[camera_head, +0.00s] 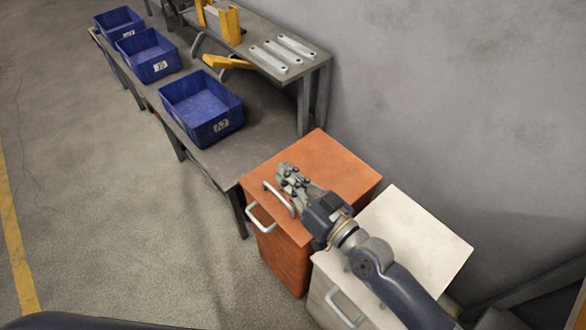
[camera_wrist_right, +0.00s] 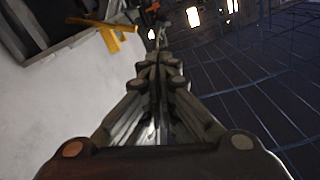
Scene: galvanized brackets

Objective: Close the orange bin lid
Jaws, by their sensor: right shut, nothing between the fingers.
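The orange bin (camera_head: 283,262) stands at the end of the workbench. Its orange lid (camera_head: 335,165) lies flat across the top and looks shut, with no gap that I can see. A curved metal handle (camera_head: 280,198) sits near the lid's front edge, and another handle (camera_head: 258,216) is on the bin's front. My right gripper (camera_head: 285,172) is over the lid, just behind the lid handle. Its fingers are shut with nothing between them, and they also show in the right wrist view (camera_wrist_right: 157,62). I cannot tell whether it touches the lid. My left gripper is not in view.
A white bin (camera_head: 433,232) stands right beside the orange one, under my right arm. The workbench (camera_head: 262,133) holds blue crates (camera_head: 203,108) and a shelf with metal brackets (camera_head: 276,57). A grey wall is behind. Open floor lies to the left.

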